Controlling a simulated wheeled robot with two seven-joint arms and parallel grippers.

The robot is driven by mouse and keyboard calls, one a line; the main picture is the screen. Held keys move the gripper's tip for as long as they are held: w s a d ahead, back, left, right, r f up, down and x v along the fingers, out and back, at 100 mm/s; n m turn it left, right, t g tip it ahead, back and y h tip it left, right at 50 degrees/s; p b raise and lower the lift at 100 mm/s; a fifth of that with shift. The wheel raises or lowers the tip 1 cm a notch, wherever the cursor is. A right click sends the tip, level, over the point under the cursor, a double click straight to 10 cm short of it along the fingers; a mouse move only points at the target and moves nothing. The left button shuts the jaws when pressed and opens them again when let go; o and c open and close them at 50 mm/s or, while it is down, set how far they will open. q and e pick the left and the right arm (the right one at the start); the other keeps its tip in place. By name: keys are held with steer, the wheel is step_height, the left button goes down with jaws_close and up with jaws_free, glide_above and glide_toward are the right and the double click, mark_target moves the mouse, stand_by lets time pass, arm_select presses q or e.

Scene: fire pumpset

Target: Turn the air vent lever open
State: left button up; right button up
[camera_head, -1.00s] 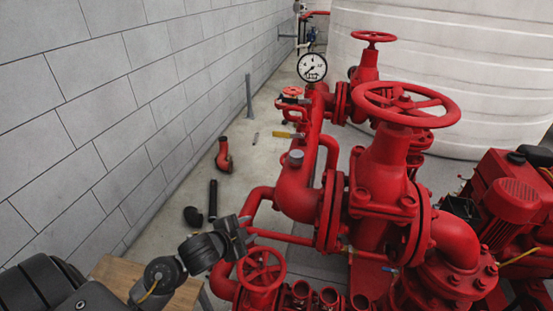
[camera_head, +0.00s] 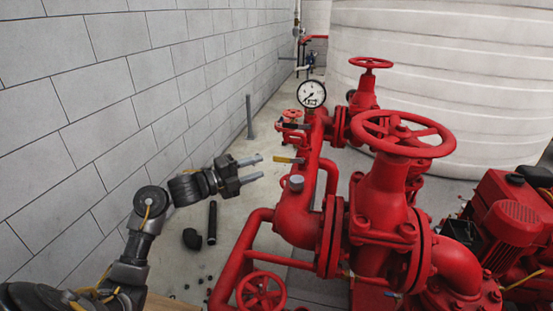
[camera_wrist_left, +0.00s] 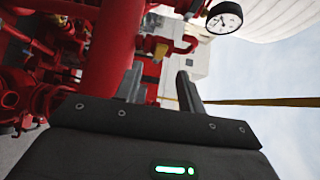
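The air vent lever (camera_head: 288,160) is a small yellow handle on the left side of the red upright pipe, below the pressure gauge. It points left, roughly level. My left gripper (camera_head: 259,169) is open and empty, just left of the lever, with its fingertips pointing right towards it. A small gap shows between them. In the left wrist view, my gripper's two fingers (camera_wrist_left: 163,87) stand apart with nothing clamped between them. A yellow piece (camera_wrist_left: 156,47) on red pipework shows beyond the fingertips; I cannot tell if it is the lever. My right gripper is not in view.
The pressure gauge (camera_head: 311,94) stands above the lever, with a small red handwheel (camera_head: 292,114) nearby. A large red handwheel (camera_head: 402,132) and thick pipes fill the right. A black tube (camera_head: 212,222) lies on the floor. Open floor lies between wall and pipes.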

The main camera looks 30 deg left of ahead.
mark_target(280, 160)
arm_select(q)
steer(key=p+x, duration=0.1)
steer(key=x, duration=0.5)
steer(key=shift+r+p, duration=0.15)
steer(key=shift+p, duration=0.25)
steer(key=shift+x, duration=0.85)
jaws_close()
